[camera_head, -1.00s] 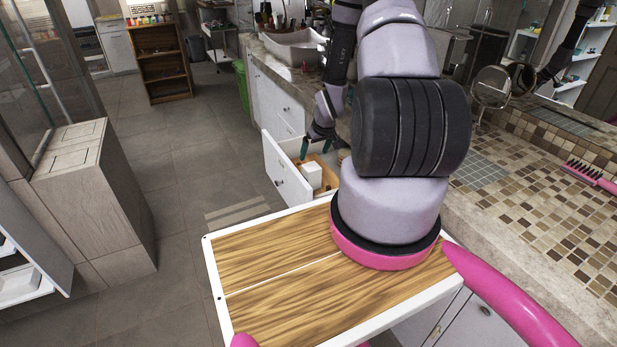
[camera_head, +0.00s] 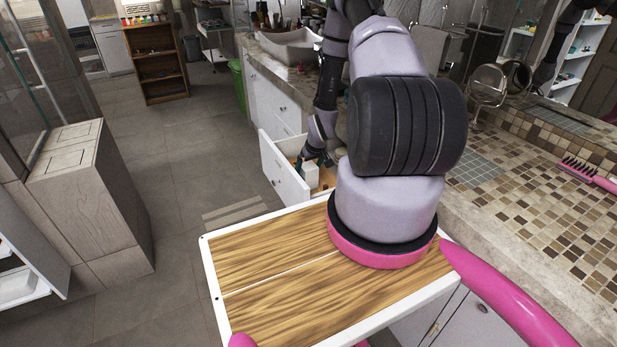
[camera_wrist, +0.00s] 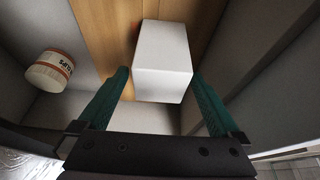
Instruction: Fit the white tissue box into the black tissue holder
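The white tissue box (camera_wrist: 163,62) stands inside an open drawer, and it also shows small in the head view (camera_head: 310,172). My gripper (camera_wrist: 160,84) is down in the drawer with its two green fingers apart, one on each side of the box's near end. A narrow gap seems to show on the left; whether the right finger touches the box I cannot tell. In the head view my gripper (camera_head: 314,160) is partly covered by my arm. I cannot make out the black tissue holder in either view.
The open drawer (camera_head: 283,172) has a wooden bottom and white walls close around my gripper. A white cup-like container with lettering (camera_wrist: 49,71) is in the drawer at left.

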